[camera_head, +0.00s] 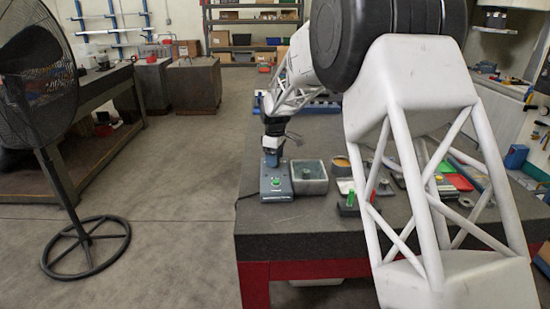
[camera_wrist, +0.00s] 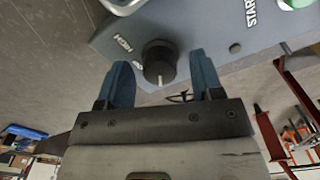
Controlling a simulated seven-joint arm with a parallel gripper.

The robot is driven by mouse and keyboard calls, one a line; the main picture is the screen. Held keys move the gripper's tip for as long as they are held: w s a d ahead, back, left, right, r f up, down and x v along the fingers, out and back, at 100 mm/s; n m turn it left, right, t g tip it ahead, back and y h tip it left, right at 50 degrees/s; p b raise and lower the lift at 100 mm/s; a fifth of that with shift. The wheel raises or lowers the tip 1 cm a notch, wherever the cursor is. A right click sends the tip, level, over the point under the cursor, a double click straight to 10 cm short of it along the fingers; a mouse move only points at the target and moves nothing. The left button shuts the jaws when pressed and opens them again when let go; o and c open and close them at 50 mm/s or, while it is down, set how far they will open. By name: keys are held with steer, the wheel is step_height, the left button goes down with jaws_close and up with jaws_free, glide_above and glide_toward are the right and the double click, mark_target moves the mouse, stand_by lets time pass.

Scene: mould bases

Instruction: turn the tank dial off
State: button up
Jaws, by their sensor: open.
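The tank dial (camera_wrist: 159,60) is a round black knob on the blue-grey front of the tank's control box (camera_wrist: 215,45). A white mark on the knob points down in the wrist view, toward my gripper's palm. The word HIGH is printed up and left of the knob. My gripper (camera_wrist: 160,66) is open, with one blue finger on each side of the knob; I cannot tell whether either touches it. In the head view my gripper (camera_head: 272,157) is at the back of the control box (camera_head: 276,188), and the dial is hidden there. The open grey tank (camera_head: 310,187) stands right of the box.
A green START button (camera_head: 276,183) is on the box. A small tan-filled container (camera_head: 341,162), a green-topped item (camera_head: 350,198) and red and green trays (camera_head: 460,182) lie to the right on the dark bench (camera_head: 300,222). My arm hides part of the bench.

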steer(key=shift+r, duration=3.9)
steer(key=shift+s+d+r, duration=0.2)
steer(key=shift+s+r, duration=0.15)
steer(key=shift+s, duration=0.05)
steer(key=s+d+r+m, duration=0.2)
steer(key=s+d+r, duration=0.1)
steer(key=s, duration=0.6)
steer(key=s+d+r+m+t, duration=0.1)
steer(key=s+d+r+m, duration=0.25)
steer(key=s, duration=0.55)
steer(key=s+d+r+m, duration=0.2)
steer(key=s+d+r, duration=0.15)
steer(key=s, duration=0.55)
steer(key=s+d+f+m, duration=0.1)
steer(key=s+f+m, duration=0.1)
steer(key=s, duration=0.7)
steer(key=s+d+f+m+t, duration=0.1)
steer(key=s+d+f+m, duration=0.1)
steer(key=s, duration=0.8)
steer(key=s+d+f+m, duration=0.2)
steer(key=s+f, duration=0.1)
steer(key=s, duration=0.7)
steer(key=shift+t, duration=0.3)
